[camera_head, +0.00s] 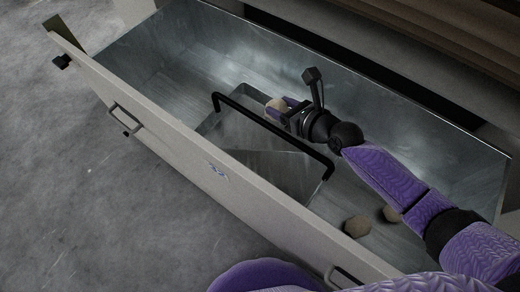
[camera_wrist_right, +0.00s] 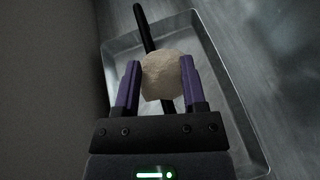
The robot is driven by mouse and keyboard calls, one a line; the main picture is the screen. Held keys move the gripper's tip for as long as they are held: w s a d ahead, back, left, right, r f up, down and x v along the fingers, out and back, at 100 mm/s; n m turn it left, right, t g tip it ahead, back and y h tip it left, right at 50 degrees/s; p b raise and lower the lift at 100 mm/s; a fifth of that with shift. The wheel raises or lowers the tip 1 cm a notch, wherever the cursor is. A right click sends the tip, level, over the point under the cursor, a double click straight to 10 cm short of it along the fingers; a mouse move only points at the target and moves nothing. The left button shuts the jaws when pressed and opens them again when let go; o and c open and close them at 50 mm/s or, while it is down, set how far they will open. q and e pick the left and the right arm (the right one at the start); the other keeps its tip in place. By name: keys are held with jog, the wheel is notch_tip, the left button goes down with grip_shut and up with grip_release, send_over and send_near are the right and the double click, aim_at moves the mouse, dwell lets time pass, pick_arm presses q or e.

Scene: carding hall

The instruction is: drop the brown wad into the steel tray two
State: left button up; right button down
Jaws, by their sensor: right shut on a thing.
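My right gripper (camera_head: 284,107) is shut on a pale tan, roundish wad (camera_head: 274,104). In the right wrist view the wad (camera_wrist_right: 164,76) sits between the two purple fingers. A steel tray (camera_head: 268,172) with a black bar handle (camera_head: 265,130) lies inside the open drawer. In the right wrist view the tray (camera_wrist_right: 238,125) shows beneath and behind the wad, which looks held above it; the exact height is hard to tell. No number is readable on the tray. My left gripper is not in view.
The deep metal drawer (camera_head: 180,60) has a pale front wall (camera_head: 170,150) with a small blue mark. Its left part is bare.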

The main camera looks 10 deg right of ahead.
jog(key=shift+c, duration=0.3)
grip_release()
jog(key=shift+s+d+r, duration=0.15)
jog(key=shift+s+r, duration=0.05)
pick_arm(q)
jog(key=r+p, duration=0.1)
jog(key=p, duration=0.1)
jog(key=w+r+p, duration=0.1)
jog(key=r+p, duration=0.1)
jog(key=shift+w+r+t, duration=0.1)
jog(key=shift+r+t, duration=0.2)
pick_arm(e)
jog(key=v, duration=0.9)
jog(key=shift+s, duration=0.2)
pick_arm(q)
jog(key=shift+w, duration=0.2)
pick_arm(e)
jog(key=shift+d, duration=0.1)
